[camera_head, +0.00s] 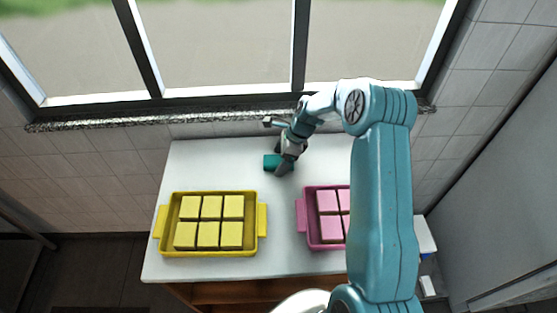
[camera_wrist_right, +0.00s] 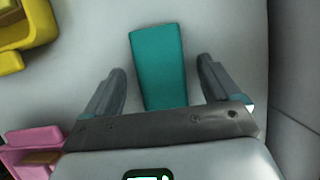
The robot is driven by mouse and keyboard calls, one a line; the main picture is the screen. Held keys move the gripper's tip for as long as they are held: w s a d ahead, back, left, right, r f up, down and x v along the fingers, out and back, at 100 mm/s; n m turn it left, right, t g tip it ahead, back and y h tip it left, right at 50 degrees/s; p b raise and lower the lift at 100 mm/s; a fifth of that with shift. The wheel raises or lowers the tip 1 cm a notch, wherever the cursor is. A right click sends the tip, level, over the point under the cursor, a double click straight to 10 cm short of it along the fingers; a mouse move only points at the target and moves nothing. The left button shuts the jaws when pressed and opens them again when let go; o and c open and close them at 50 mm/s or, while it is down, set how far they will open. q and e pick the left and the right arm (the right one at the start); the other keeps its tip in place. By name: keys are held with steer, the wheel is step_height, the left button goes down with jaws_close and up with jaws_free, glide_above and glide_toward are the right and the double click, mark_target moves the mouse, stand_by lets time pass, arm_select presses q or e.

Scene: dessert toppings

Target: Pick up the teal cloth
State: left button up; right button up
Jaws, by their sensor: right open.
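The teal cloth (camera_wrist_right: 157,60) lies flat on the white table as a folded strip. In the right wrist view it sits between the two fingers of my right gripper (camera_wrist_right: 160,82), with a gap on each side. In the head view the cloth (camera_head: 271,161) shows at the back middle of the table, partly hidden by my right gripper (camera_head: 283,164). My right gripper is open and empty, pointing down over the cloth. I cannot tell its exact height above the table. My left gripper is not in view.
A yellow tray (camera_head: 212,253) with several yellow blocks stands at the front left of the table (camera_head: 215,163). A pink tray (camera_head: 302,216) with pink blocks stands at the right, partly behind my right arm. A window ledge (camera_head: 150,118) runs along the back. The back left of the table is clear.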

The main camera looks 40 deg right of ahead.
mark_target(280, 160)
steer(key=shift+w+d+f, duration=0.1)
steer(key=shift+w+f, duration=0.1)
steer(key=shift+f, duration=0.05)
steer(key=shift+s+a+r, duration=0.2)
steer(key=shift+s, duration=0.05)
steer(key=shift+w+d+f, duration=0.1)
steer(key=shift+w+f, duration=0.05)
steer(key=shift+f, duration=0.05)
steer(key=c, duration=1)
steer(key=shift+r, duration=0.1)
steer(key=shift+c, duration=0.2)
step_height(280, 160, up, 20)
steer(key=b, duration=0.1)
steer(key=shift+b, duration=0.3)
